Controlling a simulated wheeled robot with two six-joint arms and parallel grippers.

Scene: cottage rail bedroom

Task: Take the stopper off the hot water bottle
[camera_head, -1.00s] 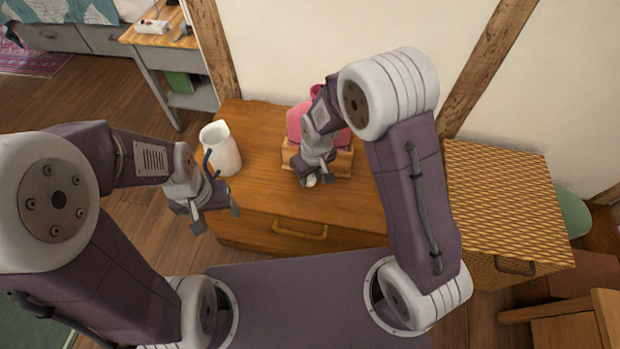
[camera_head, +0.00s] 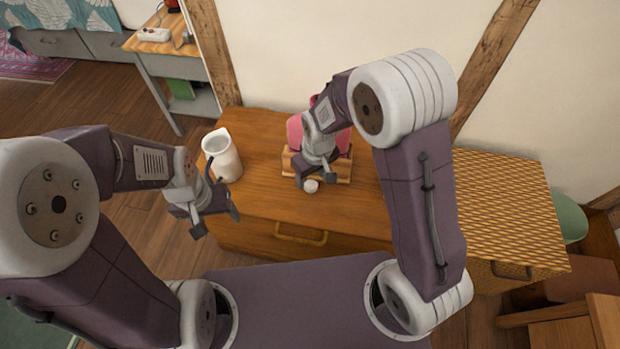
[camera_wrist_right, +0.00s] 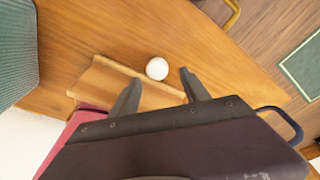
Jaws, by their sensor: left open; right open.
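The pink hot water bottle (camera_head: 295,130) lies in a wooden stand (camera_head: 343,167) on the wooden chest, partly hidden behind my right arm. A round white stopper (camera_head: 310,186) rests on the chest top just in front of the stand, apart from the bottle. My right gripper (camera_head: 315,178) is open and empty, just above the stopper. In the right wrist view the stopper (camera_wrist_right: 157,68) shows by the tips of the open fingers (camera_wrist_right: 160,77), with the bottle's pink edge (camera_wrist_right: 72,127) at lower left. My left gripper (camera_head: 215,217) is open and empty in front of the chest's left end.
A white jug (camera_head: 222,155) stands on the chest (camera_head: 262,190) at left, close to my left gripper. A woven-patterned chest (camera_head: 505,200) adjoins on the right. A side table (camera_head: 150,42) stands at back left.

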